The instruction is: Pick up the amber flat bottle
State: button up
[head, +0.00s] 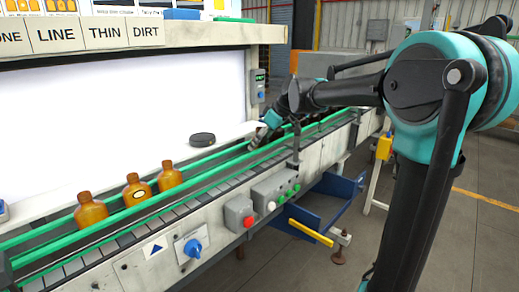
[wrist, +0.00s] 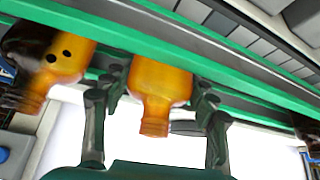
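In the wrist view, an amber bottle (wrist: 160,82) with broad shoulders and a short neck lies between the two fingers of my gripper (wrist: 161,92). The fingers stand apart on either side of it, with small gaps, and I see no clear grip. A second amber bottle with dark spots (wrist: 65,55) is to the left, outside the fingers. In the head view my gripper (head: 263,136) is low over the conveyor; the bottle at it is hidden there. Three other amber bottles, left (head: 91,211), middle with an oval mark (head: 136,190) and right (head: 169,177), stand upright nearer.
Green rails (head: 110,226) run along both sides of the conveyor. A dark round object (head: 202,139) lies on the white ledge behind it. A control box with a red button (head: 239,213) is on the front. In the wrist view, dark blurred objects sit at both edges.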

jog(key=c, duration=0.6)
jog(key=shift+o, duration=0.2)
jog(key=shift+r, duration=0.1)
